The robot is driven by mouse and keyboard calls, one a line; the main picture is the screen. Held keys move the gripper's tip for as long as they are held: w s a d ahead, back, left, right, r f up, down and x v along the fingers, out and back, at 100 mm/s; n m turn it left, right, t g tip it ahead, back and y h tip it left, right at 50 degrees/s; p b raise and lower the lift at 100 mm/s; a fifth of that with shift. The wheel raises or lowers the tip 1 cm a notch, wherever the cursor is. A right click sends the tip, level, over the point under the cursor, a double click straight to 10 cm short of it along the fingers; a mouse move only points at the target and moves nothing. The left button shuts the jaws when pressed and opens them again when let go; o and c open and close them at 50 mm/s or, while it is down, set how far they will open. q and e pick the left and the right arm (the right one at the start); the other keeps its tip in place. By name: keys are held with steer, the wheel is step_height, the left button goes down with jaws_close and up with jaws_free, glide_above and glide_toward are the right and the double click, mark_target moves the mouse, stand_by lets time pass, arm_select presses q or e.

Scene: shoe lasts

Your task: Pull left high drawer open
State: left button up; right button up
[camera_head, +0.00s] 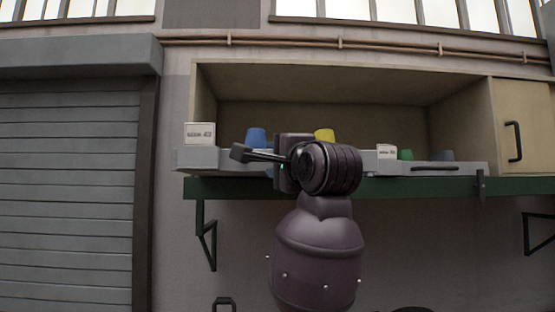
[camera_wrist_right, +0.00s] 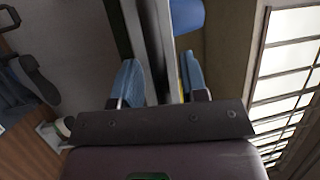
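The left high drawer (camera_head: 222,161) is a light grey tray-like box on the green shelf in the head view. Its left end sticks out a little past the cabinet side, and its handle is not clearly visible. One arm of mine rises in front of it, and its gripper (camera_head: 248,154) points left across the drawer front. In the right wrist view my right gripper (camera_wrist_right: 162,85) has its two blue fingertips apart. A grey edge of the drawer (camera_wrist_right: 153,45) runs between and beyond them; contact cannot be told. My left gripper is not identifiable in view.
A white labelled box (camera_head: 199,133), a blue cup (camera_head: 256,137) and a yellow cup (camera_head: 324,135) show at the left drawer. The right drawer (camera_head: 470,168) has a dark handle. A cabinet door (camera_head: 524,135) is at right. The green shelf (camera_head: 400,187) runs below.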

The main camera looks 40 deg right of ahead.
steer(key=shift+s, duration=0.1)
steer(key=b+v, duration=0.1)
steer(key=v, duration=0.9)
steer(key=shift+s+b, duration=0.3)
steer(key=shift+s, duration=0.05)
steer(key=w+f+n+g, duration=0.2)
steer(key=w+f+n, duration=0.45)
steer(key=f, duration=0.85)
steer(key=w+f+n+g, duration=0.1)
steer(key=w+f+n, duration=0.2)
steer(key=w+f, duration=0.85)
steer(key=s+f+n+g+y, duration=0.1)
steer(key=s+f+n+g, duration=0.15)
steer(key=f, duration=1.25)
steer(key=s+f+n+y, duration=0.15)
steer(key=s+f, duration=0.35)
steer(key=f, duration=0.5)
steer(key=s+f+n, duration=0.3)
steer(key=s+f, duration=0.2)
steer(key=f, duration=0.5)
steer(key=s+a+f+n+g, duration=0.1)
steer(key=s+a+f, duration=0.1)
steer(key=s+f, duration=0.5)
steer(key=s+a+f+n+g, duration=0.1)
steer(key=s+f+n, duration=0.1)
steer(key=s+f, duration=0.5)
steer(key=shift+s+a+f, duration=0.35)
steer(key=shift+s+f, duration=0.05)
steer(key=shift+s, duration=0.5)
